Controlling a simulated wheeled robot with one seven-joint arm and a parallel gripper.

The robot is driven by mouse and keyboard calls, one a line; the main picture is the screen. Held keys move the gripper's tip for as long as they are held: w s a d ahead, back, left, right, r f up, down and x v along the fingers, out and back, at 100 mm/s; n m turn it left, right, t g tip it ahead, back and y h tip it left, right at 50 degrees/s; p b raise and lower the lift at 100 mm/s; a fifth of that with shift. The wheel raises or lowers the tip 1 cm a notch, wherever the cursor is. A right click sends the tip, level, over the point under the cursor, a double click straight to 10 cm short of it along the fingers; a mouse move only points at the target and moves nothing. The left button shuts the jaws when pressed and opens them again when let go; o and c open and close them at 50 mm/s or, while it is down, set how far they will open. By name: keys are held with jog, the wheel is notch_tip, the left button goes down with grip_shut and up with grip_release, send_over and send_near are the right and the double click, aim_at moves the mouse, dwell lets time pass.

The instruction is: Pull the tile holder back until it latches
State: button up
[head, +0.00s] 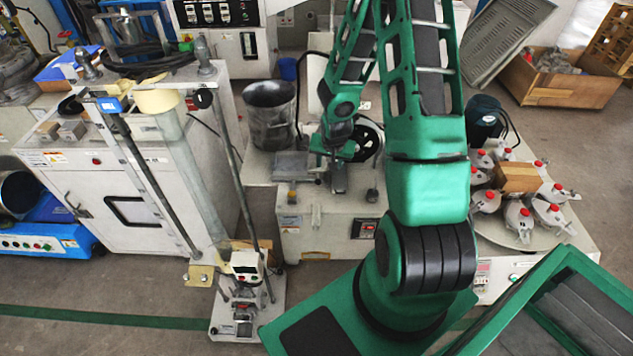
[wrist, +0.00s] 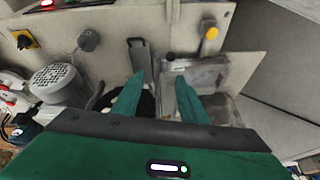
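The tile holder appears to be the grey metal piece (head: 339,179) on top of the low cream machine, just below my gripper in the head view. In the wrist view a narrow upright metal piece with a dark slot (wrist: 139,56) stands just beyond the left fingertip; I take it as part of the holder. My gripper (head: 336,158) is over the machine top. In the wrist view its two green fingers (wrist: 161,76) are apart, with nothing visibly clamped between them. Whether a finger touches the holder cannot be told. The fingers and palm hide part of the mechanism.
A flat metal plate (head: 291,165) lies left of the holder, and a black wheel (head: 366,141) is at its right. A metal pot (head: 269,113) stands behind. A tall two-post stand (head: 238,328) is at left.

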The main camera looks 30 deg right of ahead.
send_near(318, 181)
jog(key=shift+m+t, duration=0.3)
jog(key=shift+t, duration=0.1)
jog(key=x, duration=0.8)
jog(key=shift+s+d+f, duration=0.1)
jog(key=shift+s+f, duration=0.05)
jog(key=shift+f, duration=0.35)
grip_shut()
